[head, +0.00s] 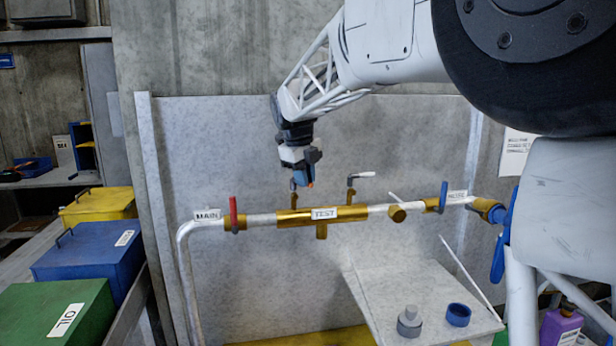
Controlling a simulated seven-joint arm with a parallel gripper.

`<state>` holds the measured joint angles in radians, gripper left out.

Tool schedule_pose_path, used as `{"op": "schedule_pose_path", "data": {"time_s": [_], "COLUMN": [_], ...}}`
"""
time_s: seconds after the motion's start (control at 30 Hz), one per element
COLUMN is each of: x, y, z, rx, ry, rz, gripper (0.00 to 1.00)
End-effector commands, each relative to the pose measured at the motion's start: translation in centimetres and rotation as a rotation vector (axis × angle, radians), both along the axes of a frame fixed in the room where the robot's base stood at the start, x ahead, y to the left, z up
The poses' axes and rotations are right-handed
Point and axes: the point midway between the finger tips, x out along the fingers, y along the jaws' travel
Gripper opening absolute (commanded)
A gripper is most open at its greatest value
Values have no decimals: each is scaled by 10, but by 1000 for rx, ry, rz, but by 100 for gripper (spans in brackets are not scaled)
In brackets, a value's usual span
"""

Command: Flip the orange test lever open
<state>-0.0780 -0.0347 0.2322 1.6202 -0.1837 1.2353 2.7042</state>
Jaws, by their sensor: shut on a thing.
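The brass test section (330,213) of the pipe carries a "TEST" label in the head view. A small orange tip (311,185), seemingly of the orange test lever, shows at the lower edge of my gripper (307,178). My gripper points down above the left part of the test section and is shut on the lever. Its blue-grey fingers hide most of the lever, so its exact angle is unclear. A short brass stem (294,200) rises from the section just below the fingers.
A white-handled lever (361,175) stands close by on the right. A red lever (233,213) is upright near the "MAIN" label; blue levers (443,196) (503,238) are to the right. A shelf (430,290) with a blue cap (458,314) lies below.

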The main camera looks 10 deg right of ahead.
Motion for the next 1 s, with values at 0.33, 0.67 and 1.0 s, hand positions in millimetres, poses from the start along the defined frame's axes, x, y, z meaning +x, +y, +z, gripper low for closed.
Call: {"op": "schedule_pose_path", "data": {"time_s": [0.33, 0.67, 1.0], "x": [-3, -4, -4], "y": [7, 8, 8], "z": [-1, -1, -1], "rx": [-1, 0, 0], "ry": [3, 2, 2], "rz": [-165, -189, -188], "gripper": [0, 0, 40]}}
